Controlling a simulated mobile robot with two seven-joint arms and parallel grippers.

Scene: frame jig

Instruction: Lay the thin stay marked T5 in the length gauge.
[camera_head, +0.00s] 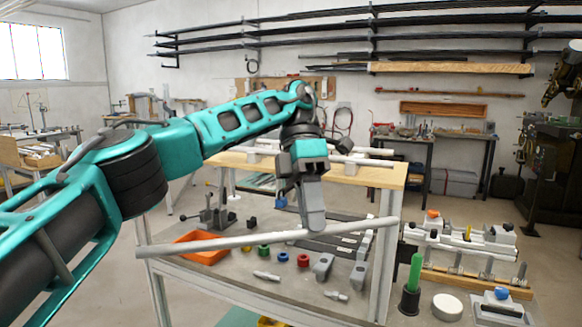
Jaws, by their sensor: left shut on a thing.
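My left gripper (315,219) points down in the middle of the view and is shut on a long thin grey stay (215,243). The stay lies nearly level across the picture, its right end slightly higher, held a little right of its middle. It appears to be in the air in front of the bench. No T5 mark can be read on it. I cannot tell for sure which fixture is the length gauge. A long wooden-based fixture with several metal uprights (478,283) stands at the right. My right gripper is not in view.
The bench has a wooden upper top (375,178) with pale rods on it. Its lower shelf carries an orange bin (203,247), coloured rings (303,260) and grey blocks (323,267). A green-handled tool (415,272) and a white disc (447,307) stand at the lower right.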

